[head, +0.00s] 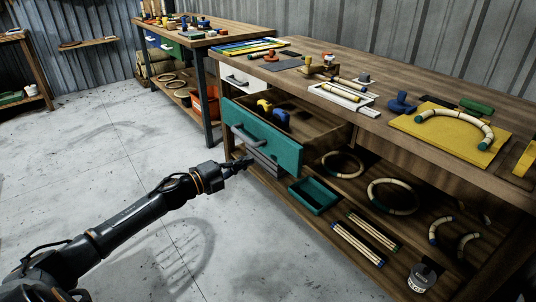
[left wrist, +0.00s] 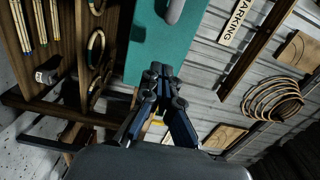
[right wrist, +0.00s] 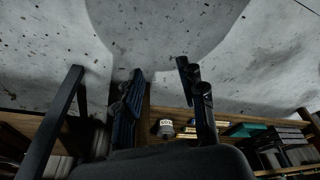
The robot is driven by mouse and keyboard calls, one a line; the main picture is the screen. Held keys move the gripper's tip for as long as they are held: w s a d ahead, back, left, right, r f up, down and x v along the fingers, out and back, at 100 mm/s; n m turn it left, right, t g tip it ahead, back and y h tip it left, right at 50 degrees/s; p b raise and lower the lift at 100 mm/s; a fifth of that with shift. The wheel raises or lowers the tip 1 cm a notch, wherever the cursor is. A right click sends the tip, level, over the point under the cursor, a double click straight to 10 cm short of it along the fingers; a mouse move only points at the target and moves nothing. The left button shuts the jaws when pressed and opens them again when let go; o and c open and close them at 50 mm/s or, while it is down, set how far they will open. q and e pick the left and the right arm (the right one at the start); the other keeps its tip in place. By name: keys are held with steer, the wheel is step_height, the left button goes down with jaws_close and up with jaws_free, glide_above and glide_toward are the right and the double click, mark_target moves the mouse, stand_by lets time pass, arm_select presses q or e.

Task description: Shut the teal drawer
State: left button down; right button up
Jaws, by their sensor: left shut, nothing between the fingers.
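The teal drawer (head: 288,153) stands pulled out from under the long workbench, with a grey bar handle (head: 248,138) on its front. A yellow piece (head: 264,106) and a blue piece (head: 281,115) lie inside it. My left gripper (head: 247,160) is shut and empty, just in front of the drawer's lower front, below the handle. In the left wrist view its closed fingers (left wrist: 159,72) overlap the teal front (left wrist: 150,45); I cannot tell whether they touch. My right gripper (right wrist: 160,72) is open and empty in the right wrist view, outside the head view.
A white drawer (head: 238,77) sits beside the teal one. The lower shelf holds a small teal tray (head: 314,195), rattan rings (head: 391,196) and bundled sticks (head: 366,240). A yellow board (head: 455,135) lies on the bench top (head: 385,95). The concrete floor (head: 100,150) is open at left.

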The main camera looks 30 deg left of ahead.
mark_target(276, 148)
arm_select(q)
steer(key=x, duration=0.8)
steer(key=shift+a, duration=0.1)
steer(key=shift+w, duration=0.3)
arm_select(e)
steer(key=shift+r, duration=0.75)
steer(key=shift+s, duration=0.1)
arm_select(q)
steer(key=shift+w+d, duration=0.15)
steer(key=shift+d, duration=0.1)
